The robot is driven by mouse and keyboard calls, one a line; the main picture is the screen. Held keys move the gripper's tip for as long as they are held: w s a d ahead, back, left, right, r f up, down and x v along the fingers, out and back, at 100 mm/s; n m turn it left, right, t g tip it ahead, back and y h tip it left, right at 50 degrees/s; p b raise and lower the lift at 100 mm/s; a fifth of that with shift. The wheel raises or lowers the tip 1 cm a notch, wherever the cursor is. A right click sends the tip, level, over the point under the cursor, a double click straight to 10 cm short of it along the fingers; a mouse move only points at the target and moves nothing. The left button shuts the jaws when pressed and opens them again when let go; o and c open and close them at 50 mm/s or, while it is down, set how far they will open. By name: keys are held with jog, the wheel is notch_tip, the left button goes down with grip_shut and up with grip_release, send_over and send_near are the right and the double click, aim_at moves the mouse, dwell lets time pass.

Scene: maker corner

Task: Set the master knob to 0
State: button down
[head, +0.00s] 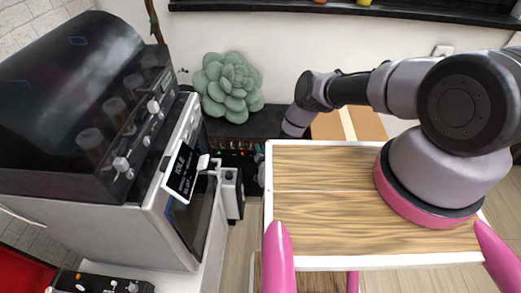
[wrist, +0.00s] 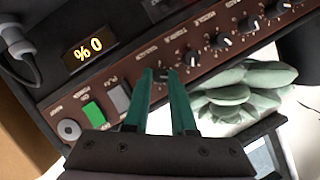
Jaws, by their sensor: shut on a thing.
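A dark amplifier with a brown front panel (wrist: 215,70) fills the upper part of the wrist view, seen turned. A row of dark knobs runs along it. My gripper (wrist: 162,76) has its two green fingers closed on one knob (wrist: 161,74), the knob nearest the switches; its pointer is mostly hidden and its label is too blurred to read. In the head view the amplifier (head: 237,148) shows only partly, low behind the wooden table, and my gripper is hidden there.
A green switch (wrist: 93,114), a grey switch (wrist: 117,97) and a plugged cable (wrist: 22,45) are near the gripped knob. A large dark-topped machine (head: 85,100) is at left, a wooden table (head: 320,200) in front.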

jog(key=shift+a+n+h, duration=0.2)
jog(key=shift+n+h, duration=1)
jog(key=shift+n, duration=0.6)
jog(key=shift+a+n+h, duration=0.2)
jog(key=shift+n+h, duration=1)
jog(key=shift+n, duration=0.6)
jog(key=shift+a+n+h, duration=0.2)
jog(key=shift+n+h, duration=1)
jog(key=shift+n, duration=0.6)
jog(key=c, duration=0.7)
grip_release()
jog(key=shift+c, duration=0.2)
jog(key=v, duration=1)
jog(key=shift+s+a, duration=0.2)
jog(key=shift+s, duration=0.15)
